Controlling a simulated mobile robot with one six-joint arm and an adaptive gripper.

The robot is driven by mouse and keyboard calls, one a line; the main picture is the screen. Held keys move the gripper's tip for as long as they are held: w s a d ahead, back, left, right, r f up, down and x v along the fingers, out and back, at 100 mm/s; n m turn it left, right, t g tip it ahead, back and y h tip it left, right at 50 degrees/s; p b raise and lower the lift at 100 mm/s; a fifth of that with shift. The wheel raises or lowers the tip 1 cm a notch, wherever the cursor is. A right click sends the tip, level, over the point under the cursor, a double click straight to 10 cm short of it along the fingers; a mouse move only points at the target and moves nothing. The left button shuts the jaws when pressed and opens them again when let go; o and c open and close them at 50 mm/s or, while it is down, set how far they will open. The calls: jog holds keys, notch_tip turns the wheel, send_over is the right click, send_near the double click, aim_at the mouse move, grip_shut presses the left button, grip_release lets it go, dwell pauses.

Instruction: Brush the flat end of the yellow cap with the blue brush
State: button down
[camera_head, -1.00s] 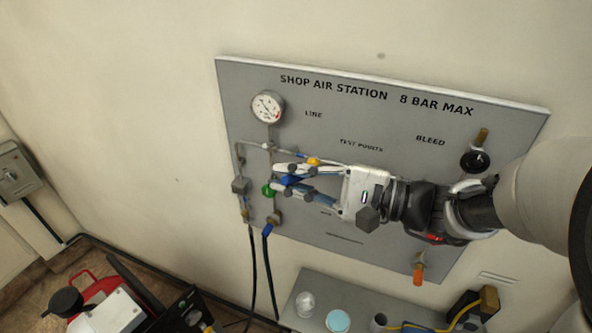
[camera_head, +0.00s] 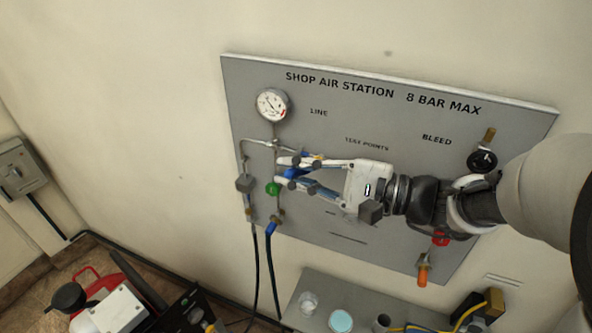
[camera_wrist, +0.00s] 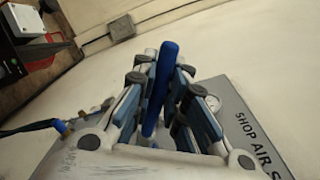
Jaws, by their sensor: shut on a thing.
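My gripper (camera_head: 284,171) is in front of the left part of the grey panel, its fingers pointing left. It is shut on the blue brush (camera_wrist: 165,78), whose long blue handle stands between the fingers in the wrist view. In the head view only a small blue part of the brush (camera_head: 293,173) shows between the fingertips. The brush's bristles cannot be made out. I cannot tell whether the brush touches anything.
The grey panel (camera_head: 360,115) carries a round gauge (camera_head: 272,104), a green knob (camera_head: 272,189), pipes and hoses left of and below my gripper. A black bleed knob (camera_head: 482,160) and an orange handle (camera_head: 423,274) are on the right. A shelf (camera_head: 362,298) with small items is below.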

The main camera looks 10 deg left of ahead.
jog(key=shift+d, duration=0.3)
jog(key=shift+a, duration=0.6)
jog(key=shift+d+b, duration=0.35)
jog(key=shift+d, duration=0.2)
jog(key=shift+a, duration=0.6)
jog(key=shift+d+b, duration=0.3)
jog(key=shift+d, duration=0.35)
jog(key=shift+a, duration=0.7)
jog(key=shift+d, duration=0.1)
jog(key=shift+s+a+b, duration=0.15)
jog(key=shift+s+b, duration=0.05)
jog(key=shift+s, duration=0.75)
jog(key=shift+s+a+b, duration=0.2)
jog(key=shift+s, duration=0.8)
jog(key=shift+s+a+b, duration=0.15)
jog(key=shift+s+b, duration=0.05)
jog(key=shift+s, duration=0.75)
